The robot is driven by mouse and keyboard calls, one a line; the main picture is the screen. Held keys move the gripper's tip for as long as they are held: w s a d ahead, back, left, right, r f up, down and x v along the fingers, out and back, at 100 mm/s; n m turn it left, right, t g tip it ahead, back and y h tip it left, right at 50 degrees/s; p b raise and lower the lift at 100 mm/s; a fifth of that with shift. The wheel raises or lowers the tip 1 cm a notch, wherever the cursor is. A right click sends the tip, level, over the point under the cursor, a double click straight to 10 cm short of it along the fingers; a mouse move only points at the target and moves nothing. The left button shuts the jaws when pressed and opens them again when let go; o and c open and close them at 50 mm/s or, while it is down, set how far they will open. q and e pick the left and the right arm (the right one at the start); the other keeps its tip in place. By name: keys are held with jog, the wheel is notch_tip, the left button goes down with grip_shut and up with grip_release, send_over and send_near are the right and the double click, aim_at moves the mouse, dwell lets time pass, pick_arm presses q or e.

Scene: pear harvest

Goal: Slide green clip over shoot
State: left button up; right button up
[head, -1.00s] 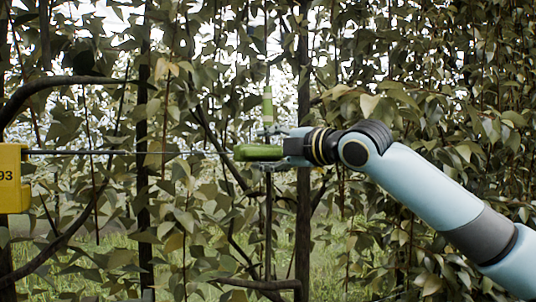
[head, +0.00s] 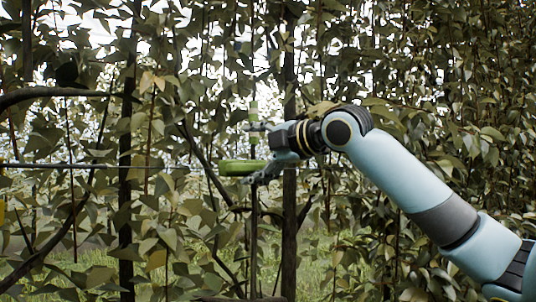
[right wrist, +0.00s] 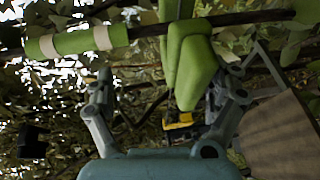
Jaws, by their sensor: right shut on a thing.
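The shoot (head: 254,225) is a thin upright stem with a pale green upper part. It runs across the top of the right wrist view, green with pale bands at left (right wrist: 75,42) and dark brown at right. The green clip (head: 238,168) lies level across the shoot; in the right wrist view the clip (right wrist: 198,70) overlaps the stem. Whether it encloses the stem cannot be told. My right gripper (head: 262,152) is shut on the green clip, its fingers looking well apart with the clip by the lower one. My left gripper is out of view.
A thin wire (head: 90,165) runs level at clip height. A dark upright trunk (head: 290,215) stands just right of the shoot. Dense leaves and branches fill the background. A small yellow object (right wrist: 180,122) shows behind the clip in the right wrist view.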

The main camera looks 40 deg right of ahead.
jog(key=shift+b+v, duration=0.75)
jog(key=shift+v, duration=0.2)
jog(key=shift+c, duration=1.2)
jog(key=b+v, duration=0.2)
jog(key=b, duration=0.1)
jog(key=shift+s, duration=0.4)
jog(key=shift+c, duration=0.9)
jog(key=f+b+v, duration=0.1)
jog(key=b+v, duration=0.6)
jog(key=b, duration=0.5)
jog(key=shift+s+b, duration=0.3)
jog(key=shift+s, duration=0.1)
